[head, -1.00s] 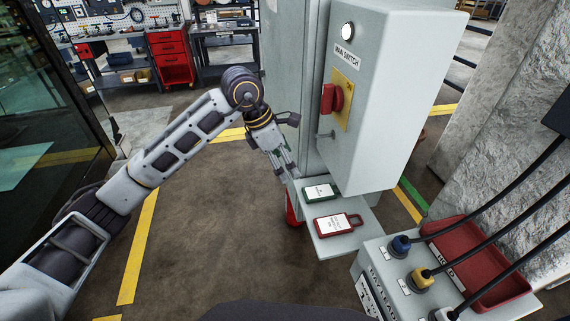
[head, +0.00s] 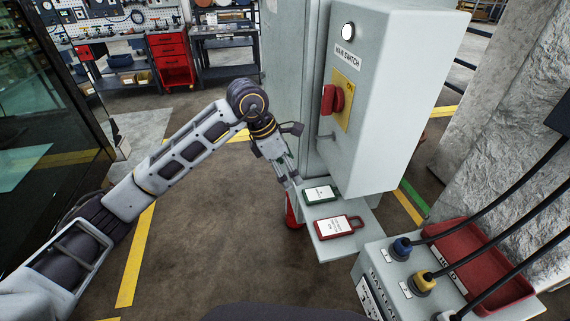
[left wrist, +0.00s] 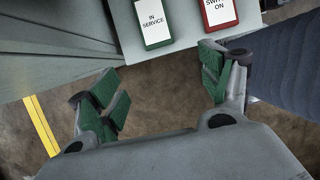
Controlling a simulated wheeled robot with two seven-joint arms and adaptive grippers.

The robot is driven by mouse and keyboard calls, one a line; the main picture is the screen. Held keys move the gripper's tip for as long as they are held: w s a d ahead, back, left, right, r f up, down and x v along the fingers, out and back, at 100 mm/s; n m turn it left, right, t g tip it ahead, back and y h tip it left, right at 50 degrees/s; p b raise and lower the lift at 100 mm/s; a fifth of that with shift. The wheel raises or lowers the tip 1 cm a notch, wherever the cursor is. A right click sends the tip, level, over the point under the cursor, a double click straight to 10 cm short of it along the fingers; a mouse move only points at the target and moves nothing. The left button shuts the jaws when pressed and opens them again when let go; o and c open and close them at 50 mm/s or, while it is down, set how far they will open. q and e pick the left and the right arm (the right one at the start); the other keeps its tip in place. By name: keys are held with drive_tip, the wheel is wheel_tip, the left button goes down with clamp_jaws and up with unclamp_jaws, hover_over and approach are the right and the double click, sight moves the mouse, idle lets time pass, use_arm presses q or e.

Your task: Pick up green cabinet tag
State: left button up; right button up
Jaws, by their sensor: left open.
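The green tag (head: 320,195) with a white "IN SERVICE" face lies flat on a small grey shelf (head: 326,245) below the main switch box. It also shows at the top of the left wrist view (left wrist: 153,22). My left gripper (head: 293,180) is at the shelf's left edge, just beside the green tag and apart from it. In the left wrist view its green-padded fingers (left wrist: 158,92) are spread wide and hold nothing, with floor between them. My right gripper is in neither view.
A red tag (head: 338,227) lies on the shelf in front of the green one. The switch box (head: 385,100) with a red knob stands above the shelf. A grey socket box (head: 400,280) with plugs, cables and a red tray (head: 490,265) is at the right.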

sight(304, 196)
use_arm(q)
drive_tip(key=x, duration=1)
drive_tip(key=shift+p, duration=0.35)
drive_tip(key=shift+x, duration=0.9)
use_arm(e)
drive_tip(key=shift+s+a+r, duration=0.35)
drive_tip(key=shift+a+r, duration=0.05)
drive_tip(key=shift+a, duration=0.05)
use_arm(q)
drive_tip(key=c, duration=1.1)
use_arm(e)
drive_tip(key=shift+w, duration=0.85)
